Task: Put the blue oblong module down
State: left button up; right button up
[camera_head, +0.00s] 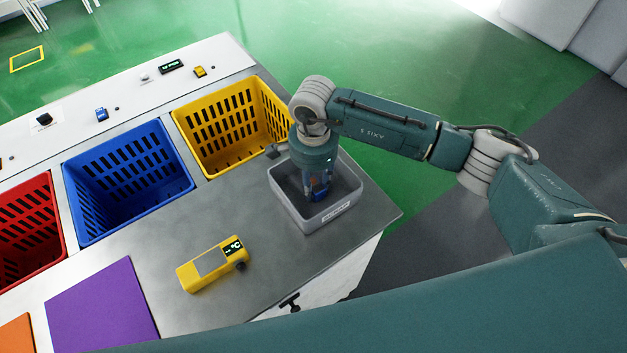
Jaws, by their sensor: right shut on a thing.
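My right gripper (316,190) points down into the grey bin (326,222) at the right end of the table. It is shut on the blue oblong module (320,194), which shows as a small blue patch low between the fingers. The module is inside the bin's walls; I cannot tell whether it touches the floor of the bin. The fingers hide most of the module. My left gripper is not in view.
Yellow (228,128), blue (128,185) and red (30,232) crates stand left of the bin. A yellow handheld device (208,265) lies on the grey tabletop (250,215). A purple mat (100,306) is at the front left. Small modules lie on the white back strip (130,92).

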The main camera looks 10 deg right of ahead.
aim_at(313, 183)
jog(key=o, duration=1.2)
jog(key=shift+f, duration=0.1)
jog(key=shift+r, duration=0.45)
notch_tip(313, 183, up, 11)
jog(key=b, duration=0.4)
jog(key=shift+r, duration=0.2)
